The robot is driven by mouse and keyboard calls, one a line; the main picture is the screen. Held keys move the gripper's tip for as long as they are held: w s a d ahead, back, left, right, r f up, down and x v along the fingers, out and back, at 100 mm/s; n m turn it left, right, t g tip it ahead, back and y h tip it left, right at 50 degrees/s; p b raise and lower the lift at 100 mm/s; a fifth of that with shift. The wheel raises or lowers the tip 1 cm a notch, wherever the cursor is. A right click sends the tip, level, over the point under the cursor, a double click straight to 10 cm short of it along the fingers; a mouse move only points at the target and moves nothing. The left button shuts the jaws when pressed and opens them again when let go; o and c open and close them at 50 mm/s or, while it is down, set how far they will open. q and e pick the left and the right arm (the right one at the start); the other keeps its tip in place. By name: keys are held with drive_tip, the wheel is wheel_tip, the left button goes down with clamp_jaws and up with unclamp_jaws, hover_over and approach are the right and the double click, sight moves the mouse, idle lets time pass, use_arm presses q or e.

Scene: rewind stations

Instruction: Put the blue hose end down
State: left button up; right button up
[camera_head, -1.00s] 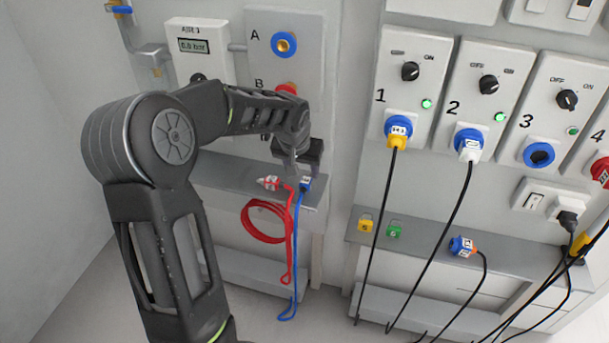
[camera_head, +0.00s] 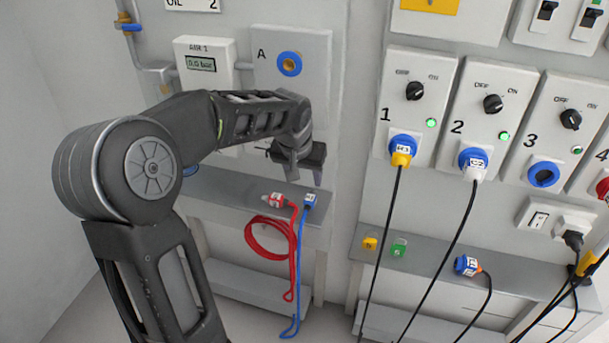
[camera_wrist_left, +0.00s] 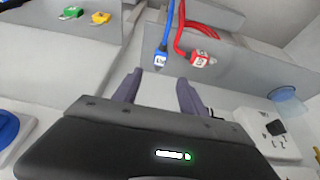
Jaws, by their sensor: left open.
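The blue hose end (camera_head: 310,200) lies on the grey shelf (camera_head: 225,196) below the air panel, its blue hose hanging over the front edge. It also shows in the left wrist view (camera_wrist_left: 160,59), just beyond the fingertips and apart from them. My left gripper (camera_head: 304,180) is open and empty, above and behind the hose end; its two fingers also show in the left wrist view (camera_wrist_left: 155,82). My right gripper is not in view.
The red hose end (camera_head: 276,199) lies on the shelf just left of the blue one, its red hose coiled below. Socket A (camera_head: 290,64) is empty. At right, plugs with black cables sit in sockets 1 and 2, and a blue plug (camera_head: 466,265) lies on the lower shelf.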

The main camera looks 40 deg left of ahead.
use_arm(q)
drive_tip(key=s+d+f+m+g+h, duration=0.1)
drive_tip(key=s+d+f+h, duration=0.1)
drive_tip(key=d+f, duration=0.85)
drive_tip(key=s+d+f+m+h, duration=0.1)
drive_tip(key=s+d+f+h, duration=0.1)
drive_tip(key=d+f, duration=0.9)
drive_tip(key=s+d+f+g, duration=0.1)
drive_tip(key=s+d+f, duration=0.5)
drive_tip(key=s, duration=0.4)
drive_tip(key=s+d+f+g+h, duration=0.1)
drive_tip(key=s+d+f, duration=0.5)
drive_tip(key=s, duration=0.4)
drive_tip(key=shift+f+h, duration=0.3)
drive_tip(key=shift+f, duration=0.5)
wheel_tip(320, 180, up, 5)
drive_tip(key=p, duration=0.5)
